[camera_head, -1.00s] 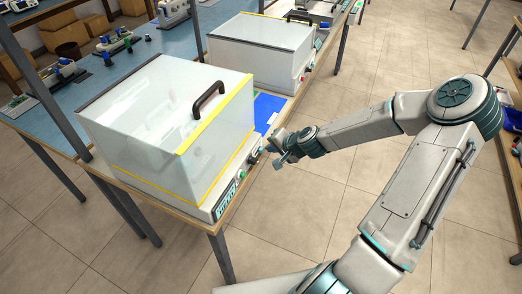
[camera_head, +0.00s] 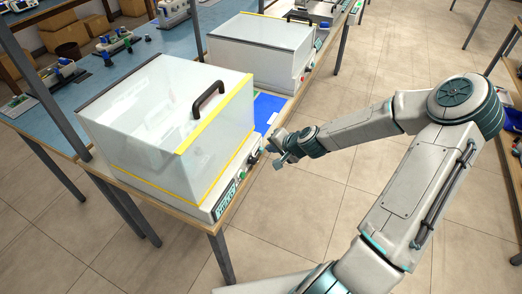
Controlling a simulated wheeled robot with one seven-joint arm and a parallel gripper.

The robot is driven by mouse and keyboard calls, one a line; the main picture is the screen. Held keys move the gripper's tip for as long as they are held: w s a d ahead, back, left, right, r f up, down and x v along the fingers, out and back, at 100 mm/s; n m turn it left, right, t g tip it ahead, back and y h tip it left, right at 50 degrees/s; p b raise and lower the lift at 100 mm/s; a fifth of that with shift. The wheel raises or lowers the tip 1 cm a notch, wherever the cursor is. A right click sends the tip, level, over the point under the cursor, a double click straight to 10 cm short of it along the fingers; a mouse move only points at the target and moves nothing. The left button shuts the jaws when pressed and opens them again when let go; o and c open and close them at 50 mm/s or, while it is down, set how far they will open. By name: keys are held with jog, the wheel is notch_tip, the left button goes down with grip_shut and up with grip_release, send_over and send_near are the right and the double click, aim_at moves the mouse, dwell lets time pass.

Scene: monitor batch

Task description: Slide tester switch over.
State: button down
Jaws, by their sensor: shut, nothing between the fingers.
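The near tester (camera_head: 150,125) is a white box on the table with a clear lid, yellow edge strips and a dark handle (camera_head: 208,99). Its lid is down. Its front control strip (camera_head: 228,199) faces right and carries a label, a small green part and dark parts. The switch is too small to make out, and its position cannot be told. My gripper (camera_head: 271,158) is shut and empty, at the far end of this strip, very close to it. Whether it touches the strip cannot be told.
A second, similar tester (camera_head: 262,52) stands farther back on the same table. A blue mat (camera_head: 268,108) lies between the two. Boards and small parts lie on the blue bench (camera_head: 75,98) at the left. The tiled floor (camera_head: 330,215) on the right is open.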

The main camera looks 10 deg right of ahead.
jog(key=shift+s+a, duration=0.6)
jog(key=shift+s, duration=0.15)
jog(key=shift+w+d, duration=0.2)
dwell(0.5)
jog(key=shift+d, duration=0.1)
jog(key=shift+s+d+r+p, duration=0.2)
jog(key=shift+s+d+p, duration=0.1)
jog(key=shift+s+d, duration=0.4)
jog(key=shift+s+d+r+p, duration=0.25)
jog(key=shift+s+d, duration=0.2)
jog(key=shift+d, duration=0.35)
jog(key=shift+s+d+r+p, duration=0.15)
jog(key=shift+s+d+p, duration=0.2)
jog(key=shift+s+d, duration=0.35)
